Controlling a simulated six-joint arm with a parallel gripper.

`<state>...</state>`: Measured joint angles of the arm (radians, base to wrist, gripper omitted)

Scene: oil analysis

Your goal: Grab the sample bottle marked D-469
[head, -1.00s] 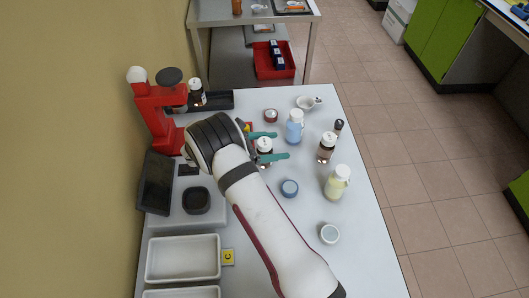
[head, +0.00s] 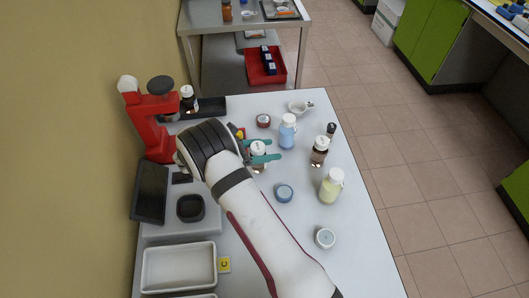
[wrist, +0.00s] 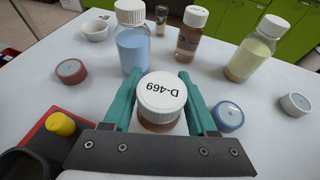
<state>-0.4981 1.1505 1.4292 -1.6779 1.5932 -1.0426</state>
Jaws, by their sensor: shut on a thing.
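The sample bottle (wrist: 162,97) has a white cap marked D-469, shown upside down in the wrist view. A brown body shows just below its cap. It also shows in the head view (head: 258,148), partly hidden by the fingers. My gripper (wrist: 163,105) has teal fingers on both sides of this bottle and is shut on it. In the head view my gripper (head: 262,152) is low over the white table. The bottle looks upright; whether its base touches the table is hidden.
A blue-filled bottle (wrist: 132,45) stands just beyond. A brown bottle (wrist: 190,38) and a pale yellow bottle (wrist: 250,52) stand further right. A blue-lidded jar (wrist: 228,116) is close on the right, a red-lidded jar (wrist: 71,71) on the left. A red stand (head: 152,125) is left of my arm.

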